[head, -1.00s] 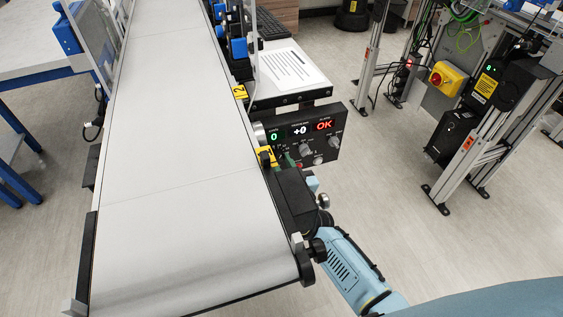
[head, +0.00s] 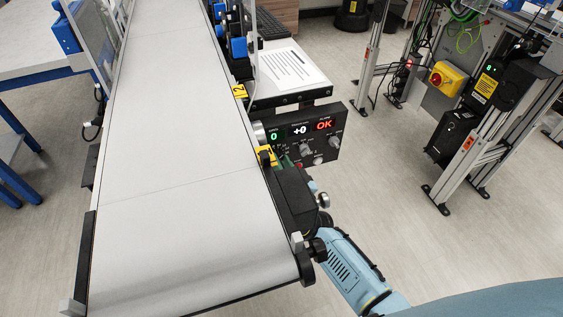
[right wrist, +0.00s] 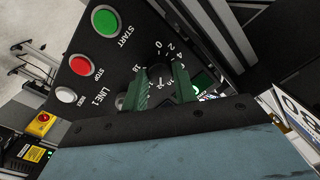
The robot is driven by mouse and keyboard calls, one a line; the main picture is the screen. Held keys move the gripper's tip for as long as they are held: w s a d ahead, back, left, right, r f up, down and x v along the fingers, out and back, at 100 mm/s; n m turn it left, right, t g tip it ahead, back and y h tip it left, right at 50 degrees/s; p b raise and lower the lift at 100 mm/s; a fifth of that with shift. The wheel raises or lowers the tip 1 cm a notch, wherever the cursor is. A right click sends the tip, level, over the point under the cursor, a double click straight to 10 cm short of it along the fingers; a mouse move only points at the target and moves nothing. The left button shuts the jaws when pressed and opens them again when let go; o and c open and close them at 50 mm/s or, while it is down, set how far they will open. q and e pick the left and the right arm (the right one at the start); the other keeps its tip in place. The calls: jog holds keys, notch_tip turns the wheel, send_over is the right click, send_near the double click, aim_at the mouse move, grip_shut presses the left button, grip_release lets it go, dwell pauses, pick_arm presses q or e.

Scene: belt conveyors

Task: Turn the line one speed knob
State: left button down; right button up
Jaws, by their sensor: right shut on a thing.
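The line one panel shows in the right wrist view as a dark plate (right wrist: 88,55) marked LINE 1. It has a green START button, a red STOP button and a white button. The speed knob (right wrist: 160,86) is a dark knob with a number scale around it, mostly hidden by my fingers. My right gripper (right wrist: 160,92) has its green fingers on either side of the knob and is shut on it. In the head view my right gripper (head: 287,161) is beside the conveyor's right edge, partly hidden. My left gripper is not in view.
A wide belt conveyor (head: 190,130) fills the left and middle. A black display box (head: 338,143), reading 0, +0 and OK, stands just beyond my right gripper. A paper sheet (head: 290,70) lies behind it. A frame with a yellow switch box (head: 447,78) stands right. Floor between is clear.

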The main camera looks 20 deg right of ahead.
jog(key=o, duration=0.9)
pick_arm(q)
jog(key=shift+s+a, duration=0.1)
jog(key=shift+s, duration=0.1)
pick_arm(e)
jog(key=shift+o, duration=0.4)
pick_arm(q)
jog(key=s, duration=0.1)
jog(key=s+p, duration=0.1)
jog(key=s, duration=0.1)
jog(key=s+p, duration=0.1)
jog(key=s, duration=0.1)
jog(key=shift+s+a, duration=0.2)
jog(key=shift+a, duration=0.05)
pick_arm(e)
jog(key=s+d, duration=0.1)
jog(key=s, duration=1.2)
jog(key=shift+s+f, duration=0.15)
jog(key=shift+s, duration=0.05)
